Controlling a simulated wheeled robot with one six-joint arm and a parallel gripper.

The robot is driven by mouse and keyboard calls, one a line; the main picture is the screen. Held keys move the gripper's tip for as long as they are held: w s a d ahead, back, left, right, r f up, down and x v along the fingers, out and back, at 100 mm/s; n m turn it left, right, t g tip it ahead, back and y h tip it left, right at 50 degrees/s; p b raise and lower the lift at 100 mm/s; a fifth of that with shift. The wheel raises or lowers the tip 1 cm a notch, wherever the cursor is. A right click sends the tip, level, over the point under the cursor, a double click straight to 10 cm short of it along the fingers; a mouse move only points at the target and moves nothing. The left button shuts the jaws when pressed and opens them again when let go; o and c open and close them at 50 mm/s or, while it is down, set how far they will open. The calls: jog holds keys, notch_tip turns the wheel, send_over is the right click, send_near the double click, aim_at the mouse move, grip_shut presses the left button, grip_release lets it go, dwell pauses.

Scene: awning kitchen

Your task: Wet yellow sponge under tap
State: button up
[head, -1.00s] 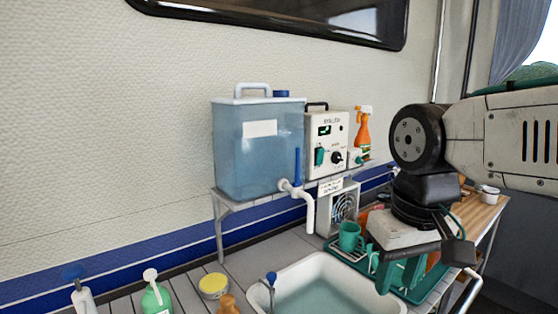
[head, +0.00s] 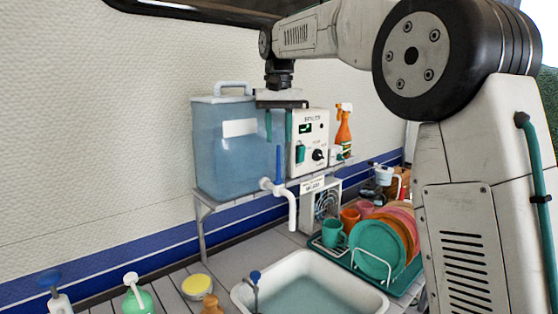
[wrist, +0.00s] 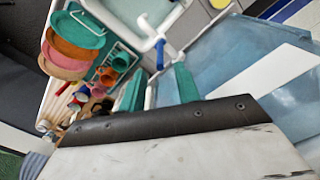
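My gripper (head: 278,138) points down in front of the water tank (head: 222,165), its two green fingers apart and nothing held between them. The white tap (head: 291,208) comes out of the tank's lower front, and its upright blue lever (head: 279,165) is just below the fingertips. In the wrist view the lever (wrist: 160,52) shows beyond the gap between the fingers (wrist: 158,88); I cannot tell if they touch it. A round yellow thing with a pale rim (head: 197,284), perhaps the sponge, lies on the counter left of the sink (head: 305,258). No water stream shows.
A white control box (head: 309,140) and an orange spray bottle (head: 343,132) stand right of the tank. A dish rack (head: 352,262) with plates and cups is right of the sink. A green pump bottle (head: 138,298) stands at the front left.

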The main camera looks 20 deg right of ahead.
send_over(278, 179)
jog(key=f, duration=0.7)
jog(key=shift+w+d+f, duration=0.15)
jog(key=shift+w+f, duration=0.15)
jog(key=shift+f, duration=0.05)
grip_shut()
